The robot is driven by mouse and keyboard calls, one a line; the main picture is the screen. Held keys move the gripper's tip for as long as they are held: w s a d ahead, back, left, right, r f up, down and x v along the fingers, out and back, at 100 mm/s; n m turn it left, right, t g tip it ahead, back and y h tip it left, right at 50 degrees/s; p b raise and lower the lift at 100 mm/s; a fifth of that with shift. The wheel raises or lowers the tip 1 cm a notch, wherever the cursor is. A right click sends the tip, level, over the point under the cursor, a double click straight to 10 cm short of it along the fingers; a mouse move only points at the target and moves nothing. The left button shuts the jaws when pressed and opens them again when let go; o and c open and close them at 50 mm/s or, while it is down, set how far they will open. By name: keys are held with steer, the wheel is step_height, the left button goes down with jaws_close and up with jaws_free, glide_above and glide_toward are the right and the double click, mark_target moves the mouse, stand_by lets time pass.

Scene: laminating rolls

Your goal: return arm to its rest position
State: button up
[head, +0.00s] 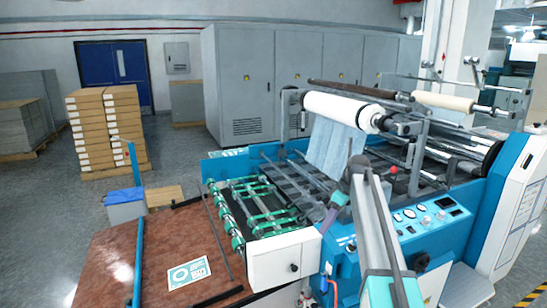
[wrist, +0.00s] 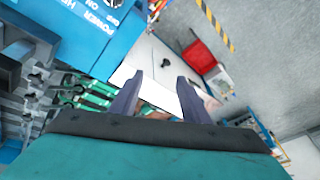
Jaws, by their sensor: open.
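My gripper (wrist: 158,84) shows in the wrist view with its two dark fingers apart and nothing between them. Below it in that view are a white panel with a black knob (wrist: 166,63) and the machine's blue panel (wrist: 100,30) with upside-down lettering. In the head view my arm (head: 375,225) rises from the bottom right and bends over the front of the blue laminating machine (head: 455,230), left of its control panel. My gripper's fingers cannot be made out clearly there.
A white roll (head: 340,111) with hanging film (head: 335,145) sits above the machine. Green-wheeled feed rails (head: 237,215) and a brown table (head: 120,262) with a printed sheet (head: 190,272) lie left. Stacked boxes (head: 105,130) stand behind on open floor. The wrist view shows a red box (wrist: 198,56).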

steer(key=s+a+f+m+g+h+b, duration=0.1)
steer(key=s+f+m, duration=0.1)
steer(key=s+f, duration=0.8)
steer(key=s+a+f+m+g+b, duration=0.15)
steer(key=s+f, duration=0.25)
steer(key=f, duration=1.2)
steer(key=s+a+f+m+g+h+b, duration=0.1)
steer(key=s+f+m+b, duration=0.15)
steer(key=s+f, duration=0.75)
steer(key=s+f+m+g+h+b, duration=0.1)
steer(key=s+f+m, duration=0.1)
steer(key=s+f, duration=1)
steer(key=s+f+m+g+h+b, duration=0.1)
steer(key=s+f+m+g+b, duration=0.1)
steer(key=s+f, duration=1.1)
steer(key=s+m, duration=0.1)
steer(key=s, duration=0.7)
steer(key=shift+d, duration=0.35)
